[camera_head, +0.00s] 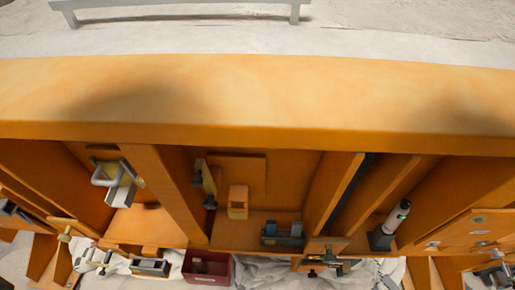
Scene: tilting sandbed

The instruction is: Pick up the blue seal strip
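No clearly blue strip stands out. A small dark blue-grey block (283,231) sits on the lower orange ledge near the middle, and I cannot tell whether it is the seal strip. A long, narrow, very dark strip (352,190) runs down beside an orange rib to its right; its colour is too dark to name surely. Neither of my grippers can be made out in the head view, and nothing is seen held.
A wide orange beam (260,100) crosses the view with a clear top. Below it are orange ribs, a grey handle (112,182), a small orange block (238,202), a white-and-black cylinder (396,218) and a red bin (206,268). A grey bench (180,8) stands behind.

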